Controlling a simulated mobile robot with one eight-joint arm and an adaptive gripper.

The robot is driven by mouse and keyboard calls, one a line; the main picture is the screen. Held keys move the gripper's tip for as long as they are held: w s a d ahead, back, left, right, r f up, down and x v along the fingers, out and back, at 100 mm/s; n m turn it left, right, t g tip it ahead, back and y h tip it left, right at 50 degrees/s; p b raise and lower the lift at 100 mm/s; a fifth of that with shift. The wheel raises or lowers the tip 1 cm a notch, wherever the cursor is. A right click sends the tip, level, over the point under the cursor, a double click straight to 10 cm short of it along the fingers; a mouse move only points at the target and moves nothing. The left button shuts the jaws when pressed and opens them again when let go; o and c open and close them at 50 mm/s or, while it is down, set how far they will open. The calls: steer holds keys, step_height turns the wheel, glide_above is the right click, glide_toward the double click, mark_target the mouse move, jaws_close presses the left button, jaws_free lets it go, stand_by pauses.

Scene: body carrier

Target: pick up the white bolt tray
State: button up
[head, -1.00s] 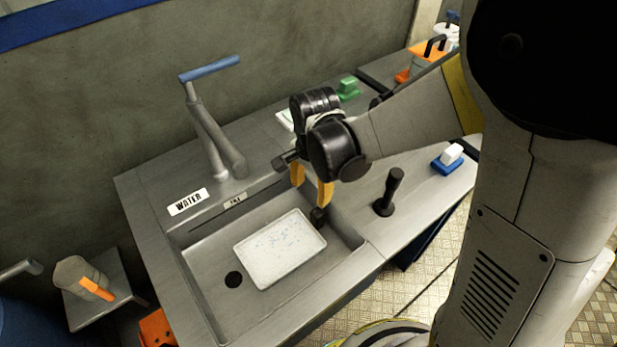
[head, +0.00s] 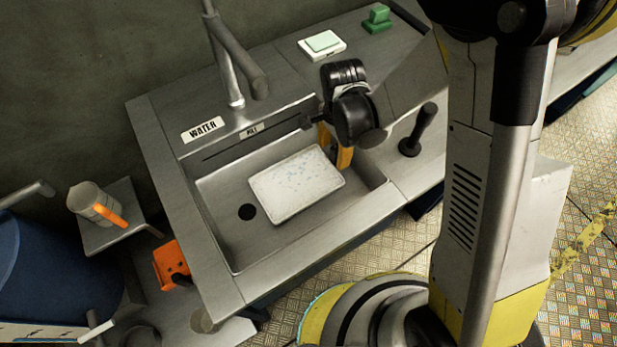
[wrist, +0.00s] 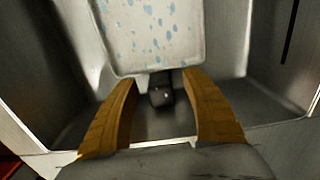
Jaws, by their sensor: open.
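The white bolt tray (head: 296,186) lies in the sink basin, a shallow white rectangle with blue specks. In the wrist view the tray (wrist: 155,35) fills the upper middle, its near edge just beyond my fingertips. My gripper (head: 334,150) is over the right end of the basin, at the tray's right edge. In the wrist view its two orange fingers (wrist: 163,75) are apart with nothing held between them. A small dark block (wrist: 161,92) shows between the fingers below the tray's edge. I cannot tell whether the fingers touch the tray.
The sink (head: 228,232) has steep walls around the tray and a dark drain hole (head: 247,211) at left. A tap (head: 232,70) rises behind it. A black upright handle (head: 417,131) stands on the counter right of my gripper. A white box (head: 322,45) sits behind.

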steer(key=shift+f, duration=0.45)
steer(key=shift+r, duration=0.15)
jaws_close()
steer(key=shift+r, duration=0.1)
step_height(320, 180, up, 31)
steer(key=p, duration=1.6)
steer(key=shift+p, duration=0.35)
steer(key=shift+f, duration=0.2)
